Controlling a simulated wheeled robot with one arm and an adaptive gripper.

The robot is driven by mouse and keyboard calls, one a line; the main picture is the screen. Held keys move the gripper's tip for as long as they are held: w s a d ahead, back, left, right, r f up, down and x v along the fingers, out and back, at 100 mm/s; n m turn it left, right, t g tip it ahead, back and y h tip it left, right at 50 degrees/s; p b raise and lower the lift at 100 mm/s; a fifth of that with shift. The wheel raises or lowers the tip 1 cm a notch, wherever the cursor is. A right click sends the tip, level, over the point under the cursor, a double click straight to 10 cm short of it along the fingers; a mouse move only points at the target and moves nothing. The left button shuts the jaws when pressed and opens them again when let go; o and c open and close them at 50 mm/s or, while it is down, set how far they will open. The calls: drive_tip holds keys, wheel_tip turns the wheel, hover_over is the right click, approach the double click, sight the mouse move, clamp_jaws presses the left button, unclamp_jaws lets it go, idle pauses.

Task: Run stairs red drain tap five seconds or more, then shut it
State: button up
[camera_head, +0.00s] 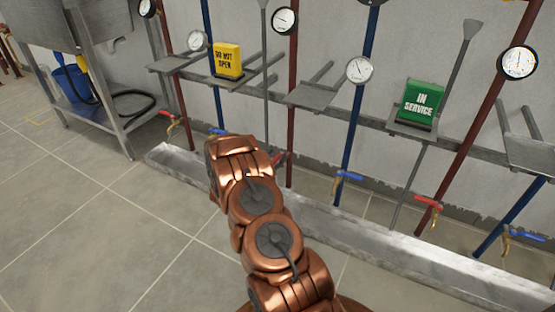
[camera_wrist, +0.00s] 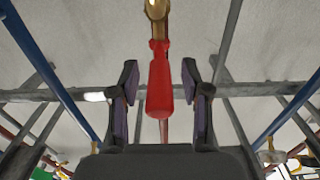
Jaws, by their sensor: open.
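A red tap handle (camera_wrist: 160,82) with a brass body (camera_wrist: 157,12) shows in the wrist view, reaching down between the two fingers of my gripper (camera_wrist: 160,75). My gripper is open, with a visible gap on each side of the handle. In the head view, a red tap (camera_head: 279,158) on the middle red pipe is partly hidden behind my copper arm, and my gripper is hidden there. Other red taps show on the left red pipe (camera_head: 169,115) and the right red pipe (camera_head: 430,202). I cannot tell whether water runs from the tap.
A metal trough (camera_head: 400,247) runs along the floor below the pipes. A shelf rail carries a yellow "DO NOT OPEN" sign (camera_head: 228,61) and a green "IN SERVICE" sign (camera_head: 421,103). Blue taps (camera_head: 348,176) sit between the red ones. Tiled floor (camera_head: 90,220) is clear at left.

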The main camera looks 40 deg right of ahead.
drive_tip(key=shift+w+d, duration=0.15)
drive_tip(key=shift+d, duration=0.35)
drive_tip(key=shift+c, duration=0.3)
clamp_jaws()
